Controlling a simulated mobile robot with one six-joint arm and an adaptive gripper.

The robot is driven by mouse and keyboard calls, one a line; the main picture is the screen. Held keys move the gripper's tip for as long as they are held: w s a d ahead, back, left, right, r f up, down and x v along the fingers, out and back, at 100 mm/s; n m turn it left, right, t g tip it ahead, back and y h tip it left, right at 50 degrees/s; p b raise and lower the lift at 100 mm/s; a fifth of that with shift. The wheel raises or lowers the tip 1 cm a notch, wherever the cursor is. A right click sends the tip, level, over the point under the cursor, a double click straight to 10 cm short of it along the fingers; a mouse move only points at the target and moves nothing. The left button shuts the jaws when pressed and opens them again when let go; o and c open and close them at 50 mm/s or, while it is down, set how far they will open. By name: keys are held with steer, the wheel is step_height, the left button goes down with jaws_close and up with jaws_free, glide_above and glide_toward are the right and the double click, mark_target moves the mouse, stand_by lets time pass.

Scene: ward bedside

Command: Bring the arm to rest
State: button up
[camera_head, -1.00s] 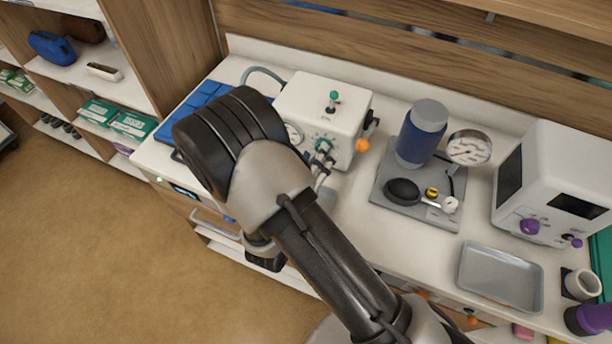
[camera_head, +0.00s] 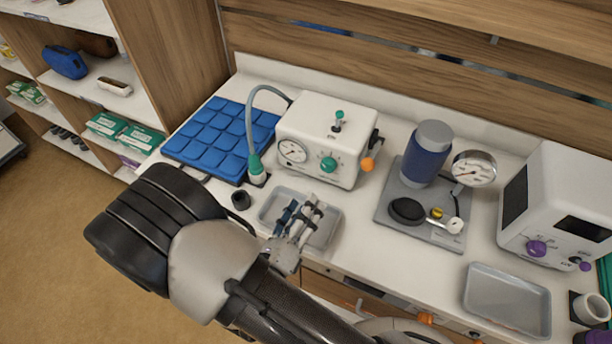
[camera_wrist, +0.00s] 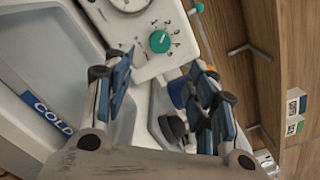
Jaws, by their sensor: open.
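My gripper (camera_head: 300,222) shows in the head view over the small grey tray (camera_head: 329,236) in front of the white device; its height above the tray is hard to tell. In the wrist view my gripper (camera_wrist: 160,88) has its two blue-padded fingers spread apart with nothing between them. The white device (camera_head: 322,165) has a gauge and a green knob, and its front also shows beyond the fingers in the wrist view (camera_wrist: 160,60). My arm comes from the bottom of the head view and bends at the lower left.
A blue padded mat (camera_head: 222,135) lies left of the device, with a green-ended hose (camera_head: 256,168) and a black cup (camera_head: 241,199) near it. A blue cylinder (camera_head: 427,155), a gauge (camera_head: 473,169), a white monitor (camera_head: 560,215) and an empty tray (camera_head: 507,300) stand right.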

steer(key=s+d+r+m+g+h, duration=0.3)
steer(key=d+r+m+g, duration=0.4)
steer(key=d+m, duration=0.4)
steer(key=s+d+r+m+g+h, duration=0.3)
steer(key=s+d+r+m+g, duration=0.15)
steer(key=d+m+g, duration=0.5)
steer(key=s+d+r+m+y, duration=0.2)
steer(key=s+m+y, duration=0.45)
steer(key=m, duration=0.65)
steer(key=a+r+m+t+y, duration=0.4)
steer(key=r+m+y, duration=0.1)
steer(key=m, duration=0.3)
steer(key=shift+s+r+y, duration=0.15)
steer(key=shift+r+y, duration=0.2)
steer(key=shift+r, duration=0.3)
steer(key=shift+m, duration=0.25)
steer(key=shift+c, duration=0.3)
